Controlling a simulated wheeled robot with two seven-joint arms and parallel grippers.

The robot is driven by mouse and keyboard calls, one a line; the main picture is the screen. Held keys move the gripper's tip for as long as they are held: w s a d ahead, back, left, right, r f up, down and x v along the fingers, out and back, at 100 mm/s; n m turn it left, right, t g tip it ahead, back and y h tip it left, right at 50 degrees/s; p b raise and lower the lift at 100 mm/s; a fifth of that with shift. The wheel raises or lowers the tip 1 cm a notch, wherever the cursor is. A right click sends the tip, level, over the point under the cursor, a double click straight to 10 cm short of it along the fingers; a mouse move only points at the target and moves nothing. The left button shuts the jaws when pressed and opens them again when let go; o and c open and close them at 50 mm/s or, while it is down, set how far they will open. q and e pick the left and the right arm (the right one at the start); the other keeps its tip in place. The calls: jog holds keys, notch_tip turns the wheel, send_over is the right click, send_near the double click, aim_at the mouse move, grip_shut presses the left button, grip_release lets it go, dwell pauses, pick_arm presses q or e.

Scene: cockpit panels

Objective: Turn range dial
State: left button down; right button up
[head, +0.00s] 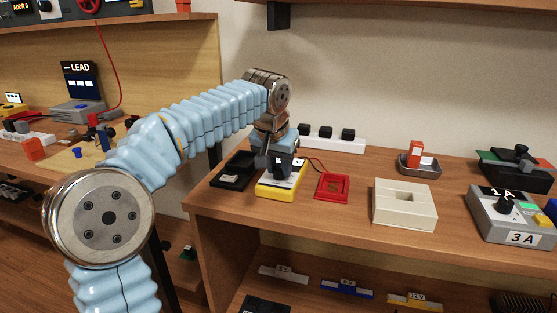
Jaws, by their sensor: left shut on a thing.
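A yellow meter with a pale face (276,194) lies on the wooden bench, left of the middle of the head view. My left arm reaches across from the left, and my left gripper (278,168) points down onto the meter. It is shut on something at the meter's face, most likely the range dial. The gripper hides the dial, so its pointer setting cannot be read. My right gripper is not in view.
A black tray (234,171) sits close left of the meter, and a red frame (332,187) with a red lead close right. A power strip (335,141) stands behind. A cream block (404,205) and a grey dial box (511,215) are further right.

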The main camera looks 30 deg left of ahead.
pick_arm(q)
jog(key=n+p, duration=0.1)
jog(key=n, duration=0.1)
jog(key=n+y, duration=0.1)
jog(key=n, duration=0.1)
jog(key=shift+d+r+g+y+p, duration=0.1)
jog(key=shift+d+g+y+p, duration=0.05)
jog(key=shift+g+y+p, duration=0.2)
jog(key=shift+w+n+g+y+p, duration=0.1)
jog(key=shift+n+g+y+p, duration=0.35)
jog(key=shift+n, duration=1.35)
jog(key=c, duration=0.8)
grip_release()
jog(key=shift+c, duration=0.2)
jog(key=v, duration=1.3)
jog(key=shift+r, duration=0.25)
jog(key=shift+d, duration=0.1)
